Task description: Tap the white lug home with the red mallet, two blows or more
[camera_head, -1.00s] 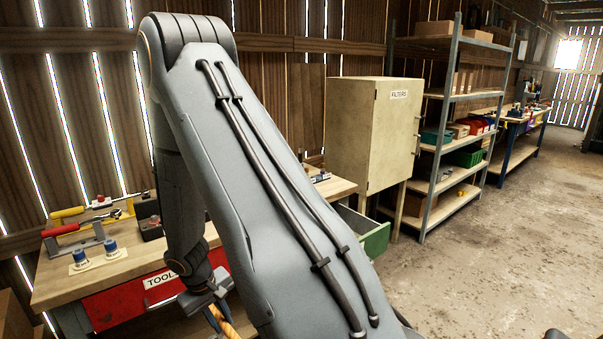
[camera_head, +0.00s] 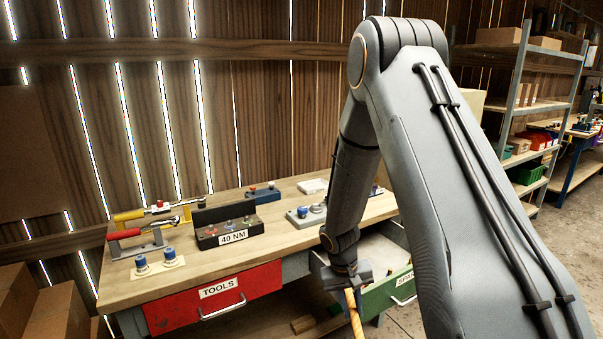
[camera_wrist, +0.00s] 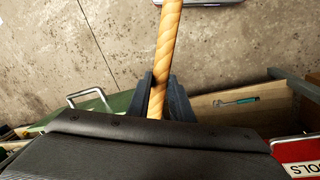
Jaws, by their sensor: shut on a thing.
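My gripper (camera_head: 352,284) is shut on a tan, spirally marked wooden handle (camera_head: 355,316), in front of the bench near the open green drawer. In the wrist view the handle (camera_wrist: 166,50) runs upward from between the dark fingers (camera_wrist: 161,95). No red mallet head shows in either view; the handle's ends are out of frame or hidden. A small white block (camera_head: 313,186) lies at the back of the bench; I cannot tell whether it is the white lug. My gripper is in front of and below it.
The wooden bench (camera_head: 215,262) carries a black 40 NM block (camera_head: 230,234), blue-capped parts (camera_head: 142,264) and red- and yellow-handled tools. Below are a red TOOLS drawer (camera_head: 217,292) and an open green drawer (camera_head: 388,293). Cardboard boxes (camera_head: 60,318) stand at left.

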